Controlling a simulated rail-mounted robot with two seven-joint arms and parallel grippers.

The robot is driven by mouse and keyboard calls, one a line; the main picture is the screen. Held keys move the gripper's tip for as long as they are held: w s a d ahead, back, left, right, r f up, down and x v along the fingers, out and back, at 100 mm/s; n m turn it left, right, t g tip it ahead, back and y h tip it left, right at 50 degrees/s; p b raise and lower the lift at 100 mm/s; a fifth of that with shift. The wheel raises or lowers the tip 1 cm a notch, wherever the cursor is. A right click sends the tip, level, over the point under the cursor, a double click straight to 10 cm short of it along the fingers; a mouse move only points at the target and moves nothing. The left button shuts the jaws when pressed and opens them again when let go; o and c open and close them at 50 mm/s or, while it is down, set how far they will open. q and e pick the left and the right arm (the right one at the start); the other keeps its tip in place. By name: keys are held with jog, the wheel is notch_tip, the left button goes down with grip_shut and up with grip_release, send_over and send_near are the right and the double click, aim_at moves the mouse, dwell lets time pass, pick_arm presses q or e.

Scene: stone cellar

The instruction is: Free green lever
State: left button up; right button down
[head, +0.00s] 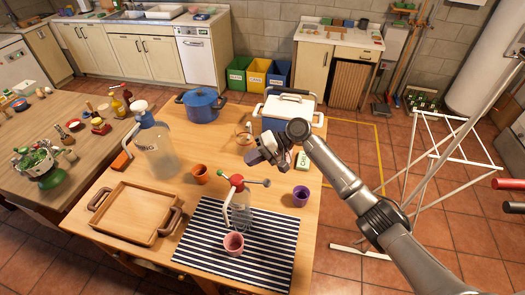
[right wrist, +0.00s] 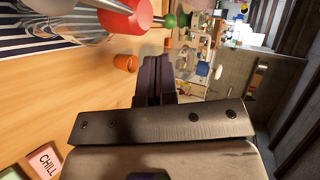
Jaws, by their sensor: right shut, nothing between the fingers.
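A clear bottle-like device (head: 240,212) with a red head (head: 236,180) and a white handle stands on the striped mat. The red head (right wrist: 128,14) and the green knob (right wrist: 178,20) also show at the top of the right wrist view. My right gripper (head: 258,153) is over the table, behind and above the device, apart from it. Its dark fingers (right wrist: 155,78) are closed together and empty. My left gripper is out of view.
An orange cup (head: 201,174), a pink cup (head: 233,243) and a purple cup (head: 300,196) stand around the device. A wooden tray (head: 133,213) and large bottle (head: 155,148) are left. A blue pot (head: 201,104) and cooler (head: 290,108) stand behind.

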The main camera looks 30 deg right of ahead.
aim_at(224, 176)
jog(key=shift+a+r+p+x, duration=0.1)
jog(key=shift+r+p+x, duration=0.05)
jog(key=shift+x, duration=1)
jog(key=shift+a+r+p+x, duration=0.1)
jog(key=shift+r+x, duration=0.1)
jog(key=shift+x, duration=0.95)
jog(key=shift+a+r+p+x, duration=0.1)
jog(key=shift+r+p+x, duration=0.05)
jog(key=shift+x, duration=0.95)
jog(key=shift+w, duration=0.15)
